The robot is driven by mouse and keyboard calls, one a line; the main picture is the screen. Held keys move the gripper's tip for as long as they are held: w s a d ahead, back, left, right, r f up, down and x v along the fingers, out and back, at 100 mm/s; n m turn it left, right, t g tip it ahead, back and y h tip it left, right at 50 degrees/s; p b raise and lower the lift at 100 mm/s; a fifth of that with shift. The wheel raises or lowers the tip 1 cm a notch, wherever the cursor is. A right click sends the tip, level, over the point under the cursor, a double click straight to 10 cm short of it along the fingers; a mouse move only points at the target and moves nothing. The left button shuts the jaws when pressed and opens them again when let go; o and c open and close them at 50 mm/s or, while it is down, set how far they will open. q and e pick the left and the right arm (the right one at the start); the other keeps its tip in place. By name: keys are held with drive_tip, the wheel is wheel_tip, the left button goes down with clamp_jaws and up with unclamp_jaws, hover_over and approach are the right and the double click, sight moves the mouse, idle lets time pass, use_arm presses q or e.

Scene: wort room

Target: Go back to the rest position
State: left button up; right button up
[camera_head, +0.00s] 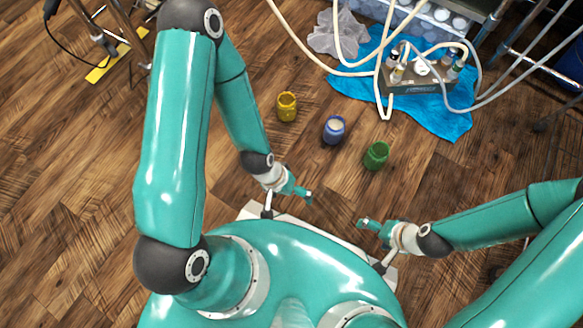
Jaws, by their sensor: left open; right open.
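My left gripper (300,192) hangs over the floor near my base's front edge, left of centre. It is open and holds nothing. My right gripper (370,224) is to its right and a little nearer to me. It is also open and empty. Both arms are bent, with the teal forearms reaching in towards the middle from either side. The two grippers are apart from each other, with a gap of bare floor between them. Neither gripper touches a jar.
A yellow jar (287,107), a blue jar (333,130) and a green jar (376,155) stand on the wooden floor ahead. Behind them a blue sheet (446,122) carries a box of bottles (420,78) with pale hoses.

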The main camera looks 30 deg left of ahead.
drive_tip(key=shift+r, duration=0.1)
wheel_tip(320, 180, up, 40)
drive_tip(key=p, duration=4)
drive_tip(key=shift+r, duration=0.1)
